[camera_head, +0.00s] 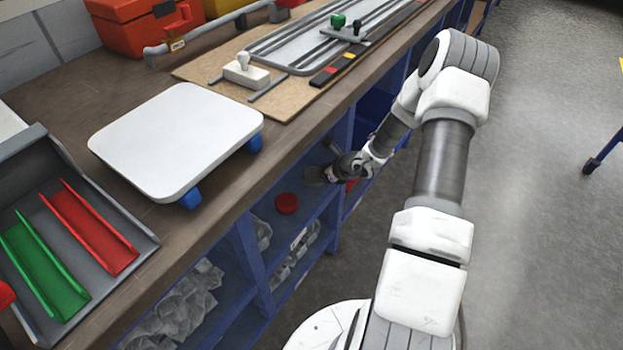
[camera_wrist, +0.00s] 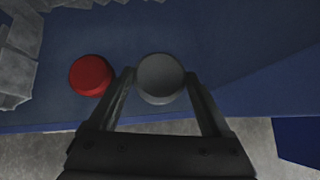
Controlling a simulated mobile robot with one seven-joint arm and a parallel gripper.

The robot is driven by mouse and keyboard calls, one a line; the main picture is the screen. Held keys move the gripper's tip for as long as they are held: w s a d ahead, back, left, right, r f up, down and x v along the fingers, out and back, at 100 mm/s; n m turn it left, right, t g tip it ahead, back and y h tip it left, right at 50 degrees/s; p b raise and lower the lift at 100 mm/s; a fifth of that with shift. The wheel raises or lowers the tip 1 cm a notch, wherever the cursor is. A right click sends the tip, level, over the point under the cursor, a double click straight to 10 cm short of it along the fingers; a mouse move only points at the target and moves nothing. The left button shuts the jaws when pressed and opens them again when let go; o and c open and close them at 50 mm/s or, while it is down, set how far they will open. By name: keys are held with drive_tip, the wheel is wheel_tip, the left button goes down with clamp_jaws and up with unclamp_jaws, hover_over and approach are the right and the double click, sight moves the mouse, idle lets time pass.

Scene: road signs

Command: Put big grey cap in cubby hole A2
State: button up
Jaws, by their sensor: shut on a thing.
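The big grey cap (camera_wrist: 160,78) is a round disc between the two fingers of my gripper (camera_wrist: 157,84) in the wrist view. My gripper is shut on it, over a blue shelf surface. In the head view my gripper (camera_head: 322,174) reaches into the blue cubby shelving (camera_head: 246,246) under the bench edge; the grey cap cannot be made out there. A small label (camera_head: 298,238) on the shelving is too small to read, so I cannot tell which compartment is A2.
A red cap (camera_wrist: 91,75) lies left of the grey cap; it also shows on the shelf in the head view (camera_head: 287,204). Crumpled grey material (camera_head: 178,310) fills lower compartments. The workbench (camera_head: 60,95) overhangs the shelving.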

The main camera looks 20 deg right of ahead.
drive_tip(key=shift+w+a, duration=0.25)
drive_tip(key=shift+w, duration=0.3)
drive_tip(key=shift+w+a+f+b, duration=0.1)
drive_tip(key=shift+w+f+b, duration=0.15)
drive_tip(key=shift+f, duration=0.35)
drive_tip(key=shift+w+a+f+b, duration=0.15)
drive_tip(key=shift+f+b, duration=0.2)
drive_tip(key=shift+f, duration=0.2)
drive_tip(key=shift+w+f+b, duration=0.2)
drive_tip(key=shift+f+b, duration=0.1)
drive_tip(key=shift+f, duration=0.3)
drive_tip(key=shift+f, duration=0.15)
drive_tip(key=o, duration=1.1)
